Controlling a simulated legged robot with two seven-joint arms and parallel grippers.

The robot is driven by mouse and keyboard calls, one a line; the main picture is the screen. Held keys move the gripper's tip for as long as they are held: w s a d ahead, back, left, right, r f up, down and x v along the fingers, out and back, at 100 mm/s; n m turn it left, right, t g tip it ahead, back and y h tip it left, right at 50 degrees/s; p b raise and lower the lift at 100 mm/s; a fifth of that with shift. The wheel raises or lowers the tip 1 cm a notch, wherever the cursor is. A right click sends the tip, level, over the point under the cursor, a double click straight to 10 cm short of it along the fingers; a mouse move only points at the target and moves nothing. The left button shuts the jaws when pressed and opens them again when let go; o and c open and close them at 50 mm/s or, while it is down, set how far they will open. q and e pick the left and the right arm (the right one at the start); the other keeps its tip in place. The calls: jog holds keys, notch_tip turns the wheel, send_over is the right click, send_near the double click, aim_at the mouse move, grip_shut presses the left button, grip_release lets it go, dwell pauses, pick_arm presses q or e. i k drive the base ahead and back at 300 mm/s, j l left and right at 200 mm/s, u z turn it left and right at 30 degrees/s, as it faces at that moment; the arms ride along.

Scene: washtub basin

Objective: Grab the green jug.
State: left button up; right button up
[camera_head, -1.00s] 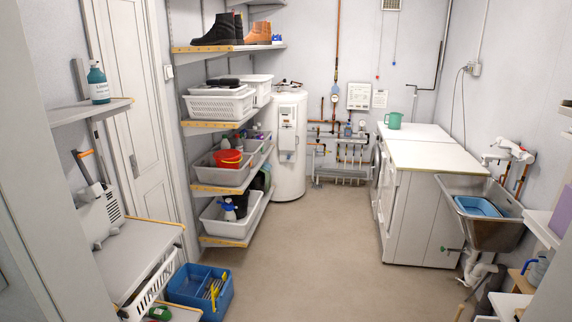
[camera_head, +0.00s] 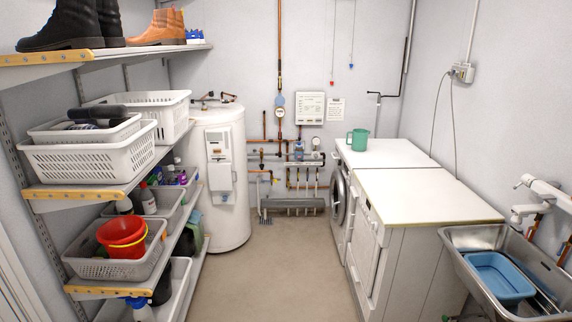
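The green jug (camera_head: 357,140) stands upright on the white top of the washing machine (camera_head: 385,151), near its back left part. Its handle points to the left. Nothing stands between my view and the jug. Neither of my grippers shows in the head view.
A second white machine (camera_head: 424,190) stands in front, its top clear. A steel sink (camera_head: 462,237) with a blue basin (camera_head: 495,281) is at the right. Shelves (camera_head: 105,191) with baskets line the left, and a white boiler (camera_head: 228,205) stands behind them. The floor (camera_head: 274,275) between is clear.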

aim_at(359, 142)
jog(key=i+z, duration=0.1)
jog(key=i, duration=2.6)
